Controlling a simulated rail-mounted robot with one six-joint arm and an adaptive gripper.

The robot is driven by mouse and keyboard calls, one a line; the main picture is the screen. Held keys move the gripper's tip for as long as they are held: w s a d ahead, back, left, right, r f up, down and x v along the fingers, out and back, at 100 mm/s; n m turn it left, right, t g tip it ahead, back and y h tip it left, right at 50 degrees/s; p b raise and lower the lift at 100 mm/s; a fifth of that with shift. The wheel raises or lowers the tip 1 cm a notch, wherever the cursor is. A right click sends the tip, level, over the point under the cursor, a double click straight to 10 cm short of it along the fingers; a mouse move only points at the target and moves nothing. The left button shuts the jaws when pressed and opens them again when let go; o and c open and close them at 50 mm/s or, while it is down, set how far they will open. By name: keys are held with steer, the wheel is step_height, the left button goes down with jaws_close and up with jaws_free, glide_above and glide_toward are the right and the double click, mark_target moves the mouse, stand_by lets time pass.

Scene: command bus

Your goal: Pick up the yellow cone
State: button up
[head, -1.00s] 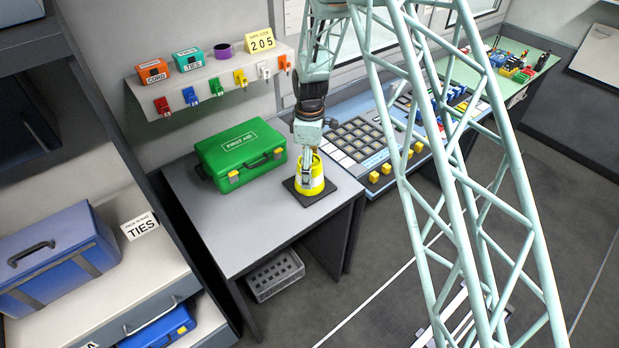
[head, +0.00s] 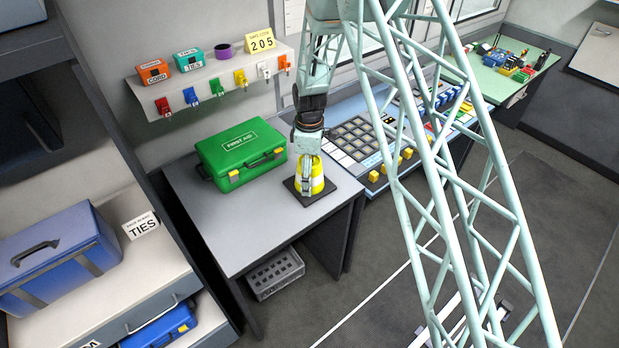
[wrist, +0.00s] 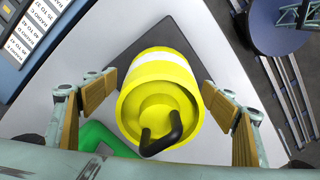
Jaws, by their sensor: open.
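The yellow cone (wrist: 152,82) has a white band and a black loop handle on its top. In the head view the cone (head: 318,184) stands upright on a dark square base on the grey table, partly hidden behind my gripper (head: 309,180). In the wrist view my gripper (wrist: 168,112) is open, with one wooden-looking finger pad on each side of the cone. Gaps show between the pads and the cone, so it is not clamped.
A green first aid case (head: 242,152) stands close to the left of the cone on the grey table (head: 237,218). The blue button console (head: 362,150) adjoins on the right. A shelf (head: 208,82) with hanging keys and small boxes is on the wall behind.

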steer(key=shift+c, duration=0.4)
steer(key=c, duration=1.3)
steer(key=shift+c, duration=0.2)
steer(key=shift+r, duration=0.2)
steer(key=shift+r+b, duration=0.45)
steer(key=shift+r, duration=1.1)
steer(key=s+d+r+b, duration=0.1)
steer(key=s+d+b, duration=0.1)
steer(key=s, duration=1.3)
steer(key=shift+s+d+r+b, duration=0.25)
steer(key=shift+s+d+b, duration=0.1)
steer(key=shift+d, duration=0.35)
